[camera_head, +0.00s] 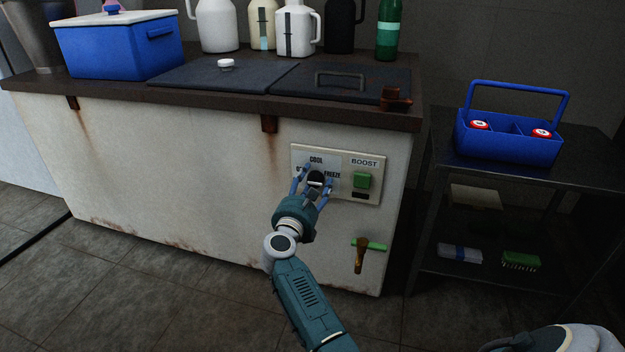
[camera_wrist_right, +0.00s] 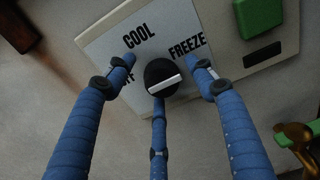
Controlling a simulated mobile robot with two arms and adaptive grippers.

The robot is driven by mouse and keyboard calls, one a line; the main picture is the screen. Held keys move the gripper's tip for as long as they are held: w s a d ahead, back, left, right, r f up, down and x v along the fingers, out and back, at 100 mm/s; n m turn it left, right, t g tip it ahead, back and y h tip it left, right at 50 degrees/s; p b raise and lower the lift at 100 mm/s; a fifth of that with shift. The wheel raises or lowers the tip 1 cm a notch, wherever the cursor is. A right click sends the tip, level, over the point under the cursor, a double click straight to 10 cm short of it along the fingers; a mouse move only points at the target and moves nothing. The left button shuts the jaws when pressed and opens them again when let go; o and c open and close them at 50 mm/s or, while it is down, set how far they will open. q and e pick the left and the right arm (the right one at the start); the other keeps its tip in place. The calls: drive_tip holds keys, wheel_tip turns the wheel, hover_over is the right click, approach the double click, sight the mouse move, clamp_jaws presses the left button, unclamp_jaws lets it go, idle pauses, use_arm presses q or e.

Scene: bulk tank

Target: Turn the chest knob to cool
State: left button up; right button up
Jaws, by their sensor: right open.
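The chest knob (camera_head: 315,179) is a round black dial on a pale panel (camera_head: 336,160) on the chest's front (camera_head: 200,160). It also shows in the right wrist view (camera_wrist_right: 160,74), with a white bar across it; I cannot tell which end is the pointer. The label COOL is above the knob and FREEZE is at its upper right. OFF is at the left, partly hidden by a finger. My right gripper (camera_head: 318,181) is open, its blue fingers spread around the knob; I cannot tell whether they touch it. My left gripper is not in view.
A green BOOST button (camera_head: 362,180) is right of the knob. Below is a brass tap (camera_head: 359,258) with a green handle. A dark table (camera_head: 590,178) at right holds a blue caddy (camera_head: 508,146). Jugs and a blue cooler (camera_head: 120,50) stand on the chest top.

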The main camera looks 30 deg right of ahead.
drive_tip(key=c, duration=1.1)
drive_tip(key=shift+r, duration=0.1)
